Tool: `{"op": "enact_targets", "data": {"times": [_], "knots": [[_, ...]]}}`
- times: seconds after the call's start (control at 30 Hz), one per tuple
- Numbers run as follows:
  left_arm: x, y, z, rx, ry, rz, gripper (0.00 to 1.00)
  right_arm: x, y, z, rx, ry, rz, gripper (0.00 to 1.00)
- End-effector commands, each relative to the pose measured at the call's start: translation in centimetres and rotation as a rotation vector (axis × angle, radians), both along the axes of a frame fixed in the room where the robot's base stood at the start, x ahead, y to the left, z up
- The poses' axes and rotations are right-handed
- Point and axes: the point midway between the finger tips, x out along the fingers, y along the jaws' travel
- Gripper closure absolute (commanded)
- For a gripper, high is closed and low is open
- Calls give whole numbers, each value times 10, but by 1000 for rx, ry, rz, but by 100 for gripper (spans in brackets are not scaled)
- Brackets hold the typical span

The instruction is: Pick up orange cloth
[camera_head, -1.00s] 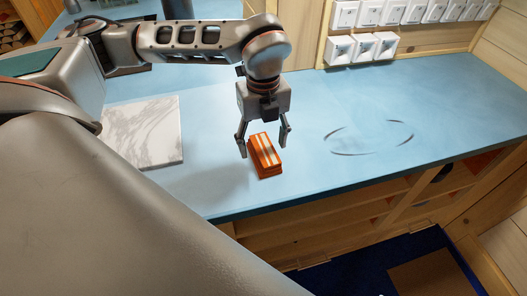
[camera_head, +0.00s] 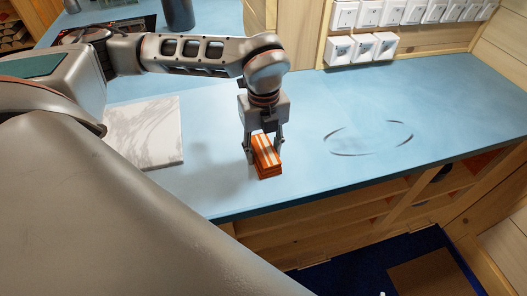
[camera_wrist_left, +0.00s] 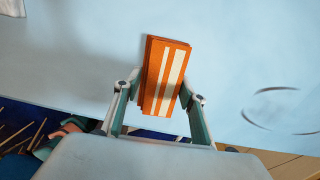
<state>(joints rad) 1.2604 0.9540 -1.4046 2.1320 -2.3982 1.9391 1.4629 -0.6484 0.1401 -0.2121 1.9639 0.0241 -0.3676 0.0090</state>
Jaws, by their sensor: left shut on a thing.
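The orange cloth (camera_head: 267,157) is a folded block with pale stripes on the blue counter, near its front edge. In the left wrist view the cloth (camera_wrist_left: 163,76) stands out beyond and between the fingers. My left gripper (camera_head: 264,150) points down over the cloth and is shut on it, one finger on each side. The gripper's fingers also show in the left wrist view (camera_wrist_left: 160,98). The cloth appears to be at counter level; whether it touches the counter is hard to tell. My right gripper is not in view.
A white marble board (camera_head: 150,135) lies on the blue counter (camera_head: 330,100) left of the cloth. White wall boxes (camera_head: 360,48) hang at the back. A dark cylinder (camera_head: 179,14) stands at the far left. The counter right of the cloth is clear apart from a thin dark ring marking.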

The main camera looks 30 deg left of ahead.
Motion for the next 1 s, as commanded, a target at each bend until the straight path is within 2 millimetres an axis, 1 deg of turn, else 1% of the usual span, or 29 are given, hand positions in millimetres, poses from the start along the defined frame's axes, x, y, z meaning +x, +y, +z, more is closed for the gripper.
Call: {"op": "enact_targets", "data": {"times": [0.17, 0.33, 0.47, 0.7, 0.8, 0.9, 1.0], "knots": [[1, 0, 9, 0, -2, 1, 70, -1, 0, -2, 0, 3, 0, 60], [1, 0, 31, -1, -4, 0, 70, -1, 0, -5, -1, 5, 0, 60], [2, 0, 60, -1, -7, 0, 70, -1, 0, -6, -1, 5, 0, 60], [2, 0, 125, -1, -8, 1, 70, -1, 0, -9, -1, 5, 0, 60], [1, 0, 148, -1, -6, 1, 70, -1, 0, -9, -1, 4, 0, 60], [1, 0, 167, 0, -5, 1, 70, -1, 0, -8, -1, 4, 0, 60], [1, 0, 182, 0, -4, 0, 70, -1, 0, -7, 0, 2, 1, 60]]}}
